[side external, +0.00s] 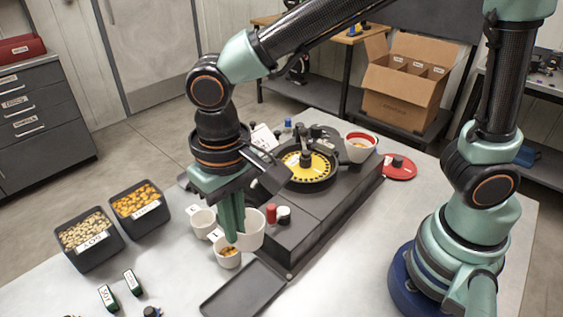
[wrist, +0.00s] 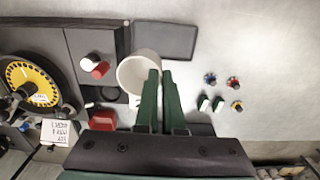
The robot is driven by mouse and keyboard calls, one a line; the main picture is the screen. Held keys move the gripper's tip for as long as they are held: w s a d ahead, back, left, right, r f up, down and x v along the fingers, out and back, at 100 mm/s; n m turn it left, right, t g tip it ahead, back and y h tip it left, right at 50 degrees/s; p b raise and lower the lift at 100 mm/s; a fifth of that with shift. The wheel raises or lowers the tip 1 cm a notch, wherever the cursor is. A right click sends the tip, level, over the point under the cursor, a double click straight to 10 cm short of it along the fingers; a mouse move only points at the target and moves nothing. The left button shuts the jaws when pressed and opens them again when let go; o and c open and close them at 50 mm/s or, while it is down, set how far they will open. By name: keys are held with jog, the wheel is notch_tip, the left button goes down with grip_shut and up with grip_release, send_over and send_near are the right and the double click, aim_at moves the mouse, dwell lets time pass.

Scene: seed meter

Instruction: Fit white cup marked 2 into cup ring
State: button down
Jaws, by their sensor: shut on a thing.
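A large white cup (side external: 252,232) stands upright beside the dark machine, close behind my gripper's fingers in the side view; I cannot read a number on it. My gripper (side external: 232,238) points down and is shut at its rim. In the wrist view my gripper (wrist: 162,74) overlaps the right side of the white cup (wrist: 131,72), which looks empty.
The dark machine (side external: 318,222) carries a yellow seed disc (side external: 308,167) and a red and a white knob. A dark tray (side external: 243,291) lies in front. Two seed bins (side external: 90,242) stand at the left. A red-rimmed bowl (side external: 361,149) sits at the machine's back.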

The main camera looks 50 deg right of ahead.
jog(key=w+d+m, duration=0.3)
jog(key=w+d, duration=0.8)
jog(key=w, duration=0.5)
jog(key=shift+s+f, duration=0.15)
jog(key=shift+f, duration=5.4)
jog(key=shift+d, duration=0.1)
jog(key=shift+f, duration=1.1)
jog(key=c, duration=0.7)
grip_release()
